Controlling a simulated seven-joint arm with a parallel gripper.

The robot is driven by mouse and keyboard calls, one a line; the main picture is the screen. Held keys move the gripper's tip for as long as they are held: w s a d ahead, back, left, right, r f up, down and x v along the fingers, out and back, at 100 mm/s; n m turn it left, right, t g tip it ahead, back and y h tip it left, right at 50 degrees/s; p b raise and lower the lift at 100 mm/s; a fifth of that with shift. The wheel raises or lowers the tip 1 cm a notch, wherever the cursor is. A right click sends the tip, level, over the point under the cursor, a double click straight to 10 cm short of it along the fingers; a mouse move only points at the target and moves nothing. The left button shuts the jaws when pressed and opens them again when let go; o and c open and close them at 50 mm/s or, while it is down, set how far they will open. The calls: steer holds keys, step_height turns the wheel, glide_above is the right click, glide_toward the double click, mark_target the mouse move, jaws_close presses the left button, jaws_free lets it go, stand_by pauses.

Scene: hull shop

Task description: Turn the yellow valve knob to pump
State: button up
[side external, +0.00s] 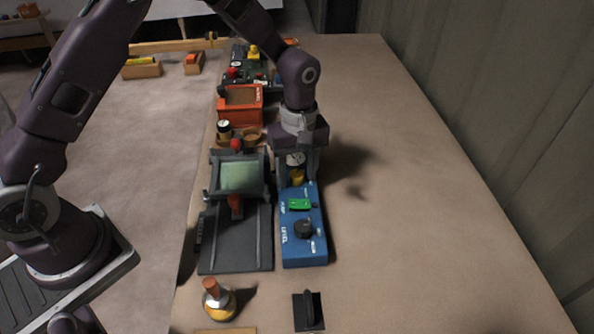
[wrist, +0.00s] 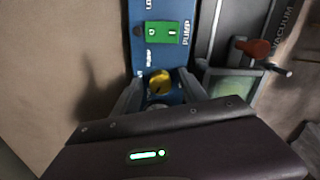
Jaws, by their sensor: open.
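The yellow valve knob (side external: 297,176) sits at the far end of a blue panel (side external: 291,250). In the wrist view the yellow knob (wrist: 159,82) shows between the two fingertips, with a small label that seems to read PUMP just beyond it. My gripper (side external: 297,181) points down over that end of the panel. In the wrist view my gripper (wrist: 160,76) is open, one finger on each side of the knob. I cannot tell whether either finger touches it. The knob's exact pointing direction is unclear.
On the same panel are a green rocker switch (side external: 299,204) and a black knob (side external: 304,228). A dark vacuum unit (side external: 236,250) with a greenish window stands close on the left. An orange box (side external: 240,106) is behind. The bench to the right is clear.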

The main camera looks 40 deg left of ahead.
jaws_close()
steer(key=shift+m, duration=0.3)
steer(key=m, duration=0.4)
steer(key=shift+m, duration=0.3)
steer(key=m, duration=0.4)
steer(key=shift+m, duration=0.3)
steer(key=m, duration=0.3)
steer(key=shift+a+m, duration=0.1)
steer(key=shift+m, duration=0.2)
steer(key=m, duration=0.3)
steer(key=shift+m, duration=0.3)
steer(key=m, duration=0.6)
steer(key=shift+a+m, duration=0.1)
steer(key=shift+m, duration=0.2)
steer(key=shift+m+t, duration=0.3)
